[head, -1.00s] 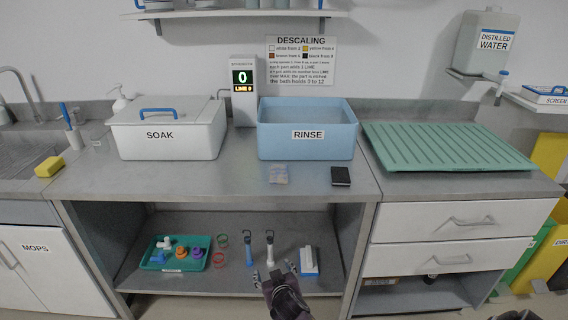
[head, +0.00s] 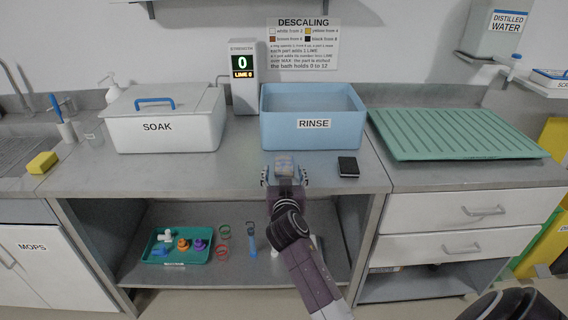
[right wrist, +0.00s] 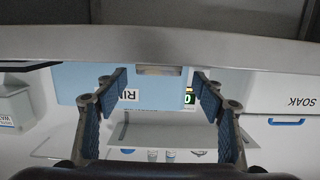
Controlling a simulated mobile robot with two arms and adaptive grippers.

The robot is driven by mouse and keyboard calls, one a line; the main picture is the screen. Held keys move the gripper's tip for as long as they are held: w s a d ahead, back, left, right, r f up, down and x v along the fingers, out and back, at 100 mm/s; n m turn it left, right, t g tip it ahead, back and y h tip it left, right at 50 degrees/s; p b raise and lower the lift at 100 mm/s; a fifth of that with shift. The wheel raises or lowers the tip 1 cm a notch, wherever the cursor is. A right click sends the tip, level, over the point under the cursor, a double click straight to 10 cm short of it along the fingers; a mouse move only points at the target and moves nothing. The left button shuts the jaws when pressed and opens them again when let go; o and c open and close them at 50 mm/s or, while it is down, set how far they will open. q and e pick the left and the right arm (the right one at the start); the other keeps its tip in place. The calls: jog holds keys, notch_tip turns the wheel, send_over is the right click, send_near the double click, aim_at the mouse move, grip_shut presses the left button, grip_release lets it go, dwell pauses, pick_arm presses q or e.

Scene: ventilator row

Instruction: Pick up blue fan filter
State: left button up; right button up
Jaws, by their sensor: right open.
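A small flat pale bluish pad with a tan patch (head: 286,159) lies on the counter in front of the rinse basin; I cannot tell for sure that it is the blue fan filter. My right gripper (head: 284,175) is open and empty at the counter's front, its fingers to either side of the pad's near end in the picture. In the right wrist view, my open fingers (right wrist: 160,88) frame a tan strip (right wrist: 159,70), likely the pad seen edge-on. My left gripper is not in view.
The blue rinse basin (head: 313,132) stands behind the pad, with a black box (head: 348,167) to its right. The white soak tub (head: 165,135) is left. Below, a green tray (head: 154,259) of small parts sits on the shelf. The counter left of the pad is clear.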

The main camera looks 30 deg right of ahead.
aim_at(284, 165)
jog(key=shift+x, duration=1.1)
jog(key=x, duration=0.3)
jog(key=shift+d+p, duration=0.1)
jog(key=shift+p, duration=0.3)
jog(key=shift+w+d, duration=0.1)
jog(key=shift+w, duration=0.1)
jog(key=shift+w+d+f, duration=0.1)
jog(key=c, duration=1.1)
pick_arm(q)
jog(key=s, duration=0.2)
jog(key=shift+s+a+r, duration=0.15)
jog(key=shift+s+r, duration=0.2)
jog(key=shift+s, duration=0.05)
pick_arm(e)
jog(key=shift+o, duration=0.2)
